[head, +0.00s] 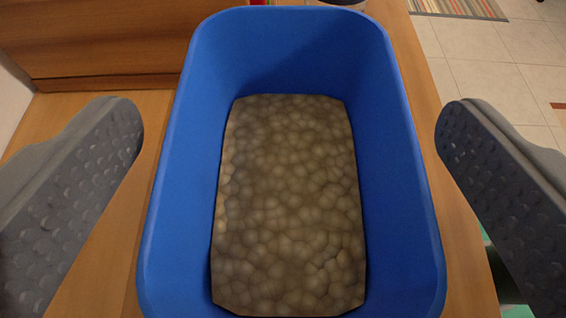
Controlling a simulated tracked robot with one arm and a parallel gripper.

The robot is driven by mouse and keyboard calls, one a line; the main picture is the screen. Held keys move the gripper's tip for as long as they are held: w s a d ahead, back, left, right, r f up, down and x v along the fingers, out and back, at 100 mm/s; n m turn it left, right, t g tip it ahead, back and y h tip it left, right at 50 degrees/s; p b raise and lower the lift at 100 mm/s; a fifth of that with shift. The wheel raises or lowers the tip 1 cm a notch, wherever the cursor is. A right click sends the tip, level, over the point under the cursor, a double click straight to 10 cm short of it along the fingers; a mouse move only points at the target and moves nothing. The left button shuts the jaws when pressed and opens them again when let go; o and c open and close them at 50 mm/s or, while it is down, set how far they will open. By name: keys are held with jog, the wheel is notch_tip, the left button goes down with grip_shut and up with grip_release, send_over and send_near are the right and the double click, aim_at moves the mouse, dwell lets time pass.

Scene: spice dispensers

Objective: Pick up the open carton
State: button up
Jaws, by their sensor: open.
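The open carton (167,210) is a blue, open-topped container with rounded corners in the middle of the head view. Inside it lies a bed of pale brown, rounded lumps (290,205). My gripper (290,135) is open, with one grey dimpled finger on the left and one on the right of the carton. In the picture there is a gap between each finger and the carton's walls. The carton's near end reaches the bottom edge of the view.
The carton stands on a wooden surface (105,270) with a wooden panel (110,45) behind it at the left. The surface ends at the right, with a tiled floor (480,55) beyond and a striped rug (455,8) at the top.

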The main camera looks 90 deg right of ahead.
jog(key=shift+x, duration=1)
jog(key=c, duration=1.7)
jog(key=shift+o, duration=0.2)
jog(key=shift+r, duration=0.1)
